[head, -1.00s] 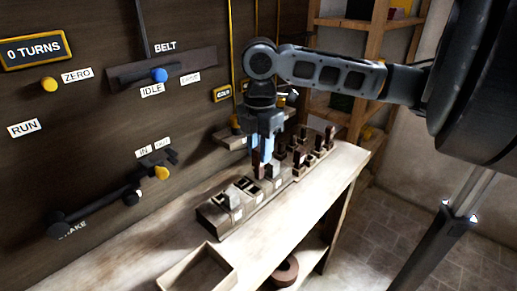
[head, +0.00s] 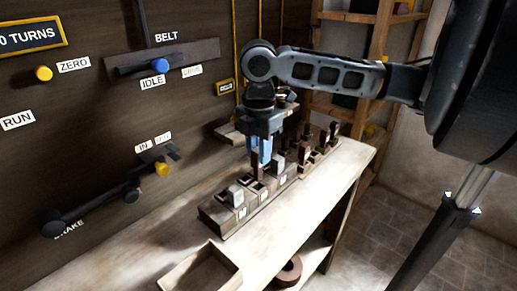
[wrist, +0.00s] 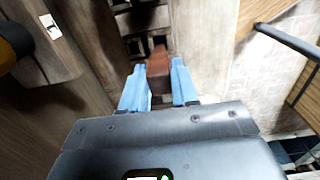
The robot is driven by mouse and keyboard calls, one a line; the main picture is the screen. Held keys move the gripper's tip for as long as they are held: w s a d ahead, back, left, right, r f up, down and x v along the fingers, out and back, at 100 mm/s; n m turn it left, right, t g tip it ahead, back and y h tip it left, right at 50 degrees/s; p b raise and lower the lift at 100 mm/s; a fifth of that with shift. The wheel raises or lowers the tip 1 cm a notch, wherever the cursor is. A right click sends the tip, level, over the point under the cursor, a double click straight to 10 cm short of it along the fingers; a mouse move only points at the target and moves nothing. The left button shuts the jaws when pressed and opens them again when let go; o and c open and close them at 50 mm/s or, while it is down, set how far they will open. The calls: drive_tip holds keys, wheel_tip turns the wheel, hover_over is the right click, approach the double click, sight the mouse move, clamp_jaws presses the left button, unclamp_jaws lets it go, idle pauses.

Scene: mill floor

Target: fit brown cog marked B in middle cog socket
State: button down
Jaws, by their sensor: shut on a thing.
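My gripper (head: 260,158) points down with its blue fingers shut on a brown cog (head: 257,168). In the wrist view the brown cog (wrist: 158,72) sits between the two blue fingertips; no letter is readable on it. Below is a low wooden socket block (head: 222,223) along the bench, with pale labels on its front. The cog hangs at the middle of this block; I cannot tell whether its lower end is above or inside a socket. A grey piece (head: 236,192) stands in the block's near-left end, and another grey piece (head: 279,167) stands right of the cog.
A rack with several dark upright pieces (head: 331,132) stands farther along the bench. An empty shallow tray (head: 232,276) lies at the front. Levers, including the brake lever (head: 95,208), stick out from the wall at left. Bare bench top (head: 290,218) lies right of the block.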

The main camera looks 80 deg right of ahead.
sight(259, 167)
drive_tip(key=shift+f+b, duration=1.85)
drive_tip(key=shift+f, duration=0.7)
drive_tip(key=c, duration=0.8)
unclamp_jaws()
drive_tip(key=shift+r, duration=0.1)
wheel_tip(259, 167, up, 8)
drive_tip(key=shift+f, duration=0.25)
